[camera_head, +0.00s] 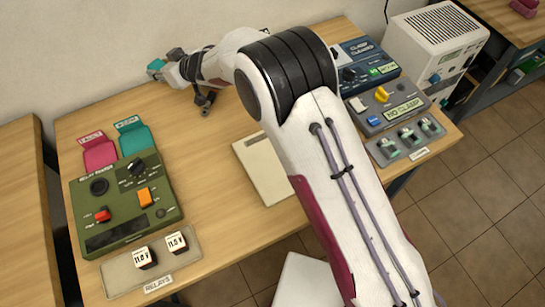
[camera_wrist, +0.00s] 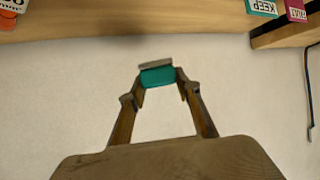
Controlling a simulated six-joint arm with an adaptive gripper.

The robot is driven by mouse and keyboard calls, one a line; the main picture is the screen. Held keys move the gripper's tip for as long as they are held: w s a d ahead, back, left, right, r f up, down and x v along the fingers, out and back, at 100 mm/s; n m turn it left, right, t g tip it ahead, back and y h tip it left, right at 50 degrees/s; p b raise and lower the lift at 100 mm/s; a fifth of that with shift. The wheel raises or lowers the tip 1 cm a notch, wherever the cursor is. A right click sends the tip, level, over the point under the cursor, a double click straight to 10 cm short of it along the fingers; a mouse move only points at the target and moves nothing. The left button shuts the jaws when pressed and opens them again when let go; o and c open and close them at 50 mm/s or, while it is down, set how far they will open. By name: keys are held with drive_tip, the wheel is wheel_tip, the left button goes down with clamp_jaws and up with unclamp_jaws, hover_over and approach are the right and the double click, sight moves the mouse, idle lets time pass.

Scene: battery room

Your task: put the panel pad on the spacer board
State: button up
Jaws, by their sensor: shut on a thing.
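A small teal block with a grey edge, seemingly the panel pad (camera_head: 155,65), is held at the back left, near the wall. In the wrist view the pad (camera_wrist: 158,76) sits between the fingertips. My gripper (camera_head: 164,70) is shut on it, and also shows in the wrist view (camera_wrist: 160,82). A flat cream board, seemingly the spacer board (camera_head: 258,163), lies bare at the middle of the table, to the right of and nearer than the gripper. My arm hides its right part.
A green relay tester (camera_head: 122,205) stands at left, with pink (camera_head: 97,152) and teal (camera_head: 134,137) labelled holders behind it. A relay tray (camera_head: 120,278) lies in front. Consoles (camera_head: 393,102) and a small-parts tray (camera_head: 408,140) stand at right. The back left tabletop is clear.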

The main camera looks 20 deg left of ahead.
drive_tip(key=w+d+n+g, duration=0.1)
drive_tip(key=w+d, duration=0.2)
drive_tip(key=d, duration=0.9)
drive_tip(key=r+n+g, duration=0.2)
drive_tip(key=n+g, duration=0.1)
hover_over(274, 162)
drive_tip(key=d, duration=0.1)
drive_tip(key=shift+w+d+f+y, duration=0.15)
drive_tip(key=shift+w+y, duration=0.05)
drive_tip(key=shift+y, duration=0.2)
drive_tip(key=shift+f, duration=2.95)
drive_tip(key=shift+f, duration=2.1)
